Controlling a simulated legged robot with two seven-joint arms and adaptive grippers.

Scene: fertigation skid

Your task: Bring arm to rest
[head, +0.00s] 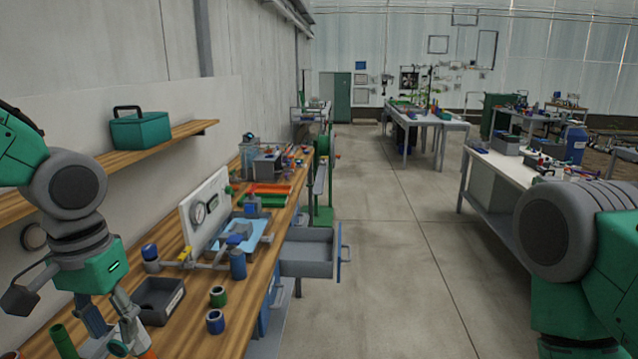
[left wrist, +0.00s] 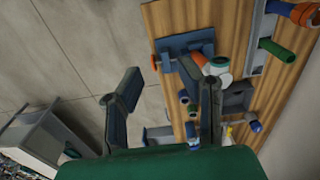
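My left arm comes in from the left over the wooden workbench (head: 205,335), and its gripper (head: 112,328) hangs low near the front of the view. In the left wrist view the two fingers of the left gripper (left wrist: 168,88) stand well apart. Nothing is held between them; bench edge, fittings and floor show behind. In the head view the fingers are partly lost among bench items. My right arm (head: 570,240) shows only as links at the right edge; its gripper is outside the view.
A grey bin (head: 160,302), a blue ring (head: 215,322) and a green ring (head: 218,297) are beside the left gripper. A gauge panel (head: 206,212) stands farther back. An open drawer (head: 307,268) juts into the aisle. A shelf holds a green toolbox (head: 140,130). The aisle floor is clear.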

